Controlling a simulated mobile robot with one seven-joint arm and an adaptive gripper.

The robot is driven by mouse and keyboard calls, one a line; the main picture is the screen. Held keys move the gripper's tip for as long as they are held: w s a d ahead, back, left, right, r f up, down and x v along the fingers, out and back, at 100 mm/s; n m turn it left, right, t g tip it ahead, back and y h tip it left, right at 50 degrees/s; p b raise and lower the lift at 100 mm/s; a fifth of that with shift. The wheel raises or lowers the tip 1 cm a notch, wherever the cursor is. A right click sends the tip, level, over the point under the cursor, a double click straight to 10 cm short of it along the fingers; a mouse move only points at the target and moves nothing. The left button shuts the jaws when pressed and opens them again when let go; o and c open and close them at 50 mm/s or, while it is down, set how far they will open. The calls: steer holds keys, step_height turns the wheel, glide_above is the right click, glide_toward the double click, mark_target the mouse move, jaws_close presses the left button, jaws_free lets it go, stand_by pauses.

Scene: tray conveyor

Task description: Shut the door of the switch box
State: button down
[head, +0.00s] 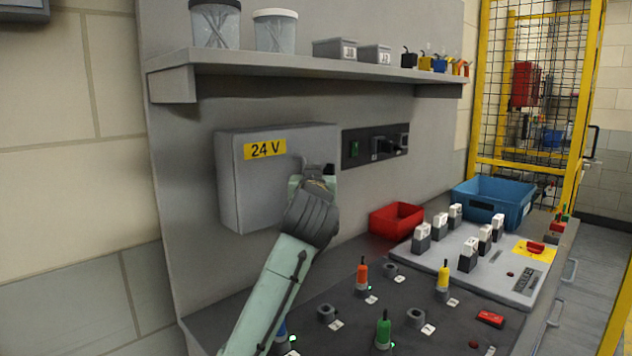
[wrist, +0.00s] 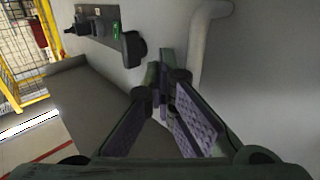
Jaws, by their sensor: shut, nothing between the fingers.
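The switch box (head: 236,190) is a grey box with a yellow "24 V" label, fixed to the upright panel under the shelf. Its door (head: 265,190) faces front and looks closed or nearly so; I cannot tell whether a narrow gap is left. My gripper (head: 318,170) is at the right part of the door and hides the door's right edge there. In the wrist view the fingers (wrist: 163,80) are shut and empty, close to the pale door surface (wrist: 265,85). A pale bar handle (wrist: 210,45) stands beside the fingertips, not between them. Contact with the door is unclear.
A switch strip (head: 375,146) with a green switch is on the panel right of the box. The shelf (head: 300,68) above carries jars and small boxes. Below stand a red bin (head: 396,220), a blue bin (head: 493,203) and a bench (head: 450,320) with coloured plugs.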

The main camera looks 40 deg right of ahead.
steer(key=v, duration=1.2)
